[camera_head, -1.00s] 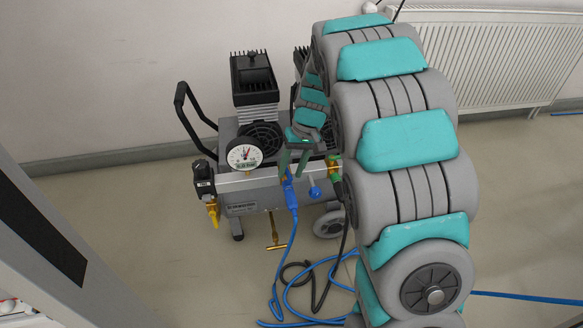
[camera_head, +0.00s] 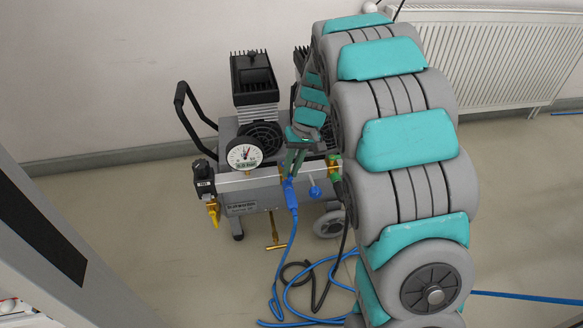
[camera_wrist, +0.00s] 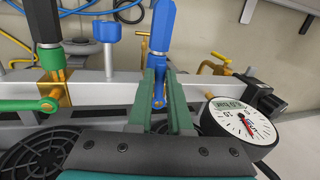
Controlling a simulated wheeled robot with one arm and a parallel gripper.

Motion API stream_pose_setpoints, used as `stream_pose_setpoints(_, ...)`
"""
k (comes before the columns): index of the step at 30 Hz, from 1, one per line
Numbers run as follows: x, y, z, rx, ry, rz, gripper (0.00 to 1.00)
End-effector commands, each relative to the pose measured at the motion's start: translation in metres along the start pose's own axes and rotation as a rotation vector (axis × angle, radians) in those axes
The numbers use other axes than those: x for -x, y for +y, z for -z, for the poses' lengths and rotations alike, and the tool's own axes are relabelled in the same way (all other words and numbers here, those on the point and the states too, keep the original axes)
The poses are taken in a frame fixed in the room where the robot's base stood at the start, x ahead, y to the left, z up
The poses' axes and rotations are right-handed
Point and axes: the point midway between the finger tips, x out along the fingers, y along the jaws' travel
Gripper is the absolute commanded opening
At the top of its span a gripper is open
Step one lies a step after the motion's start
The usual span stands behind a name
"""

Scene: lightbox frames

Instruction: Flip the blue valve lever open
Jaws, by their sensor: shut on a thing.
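The blue valve lever (camera_wrist: 158,92) shows in the wrist view as a narrow bar with a round pivot end, between the two green fingers of my gripper (camera_wrist: 160,100). My gripper is shut on it. The lever's far end is hidden by the fingers and palm. A blue hose fitting (camera_wrist: 162,28) sits just beyond the lever. In the head view my gripper (camera_head: 293,165) is at the front of the compressor, above the blue fitting (camera_head: 290,194); the lever itself is mostly hidden there.
A green-levered brass valve (camera_wrist: 52,90) is left of my gripper in the wrist view. A pressure gauge (camera_wrist: 238,122) is close on the right. In the head view, a blue knob (camera_head: 314,191) is beside the fitting, a brass drain (camera_head: 275,240) hangs below, and blue hose (camera_head: 300,284) lies on the floor.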

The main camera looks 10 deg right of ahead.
Motion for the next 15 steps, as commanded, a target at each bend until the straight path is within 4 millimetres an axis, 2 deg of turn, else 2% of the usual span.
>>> stream_pose_setpoints(7, 0.0002, -0.0049, 0.0007, -0.098, 0.031, 0.0, 0.0)
stream_pose_setpoints(15, 0.0, -0.005, 0.001, -0.108, 0.035, 0.0, 0.0)
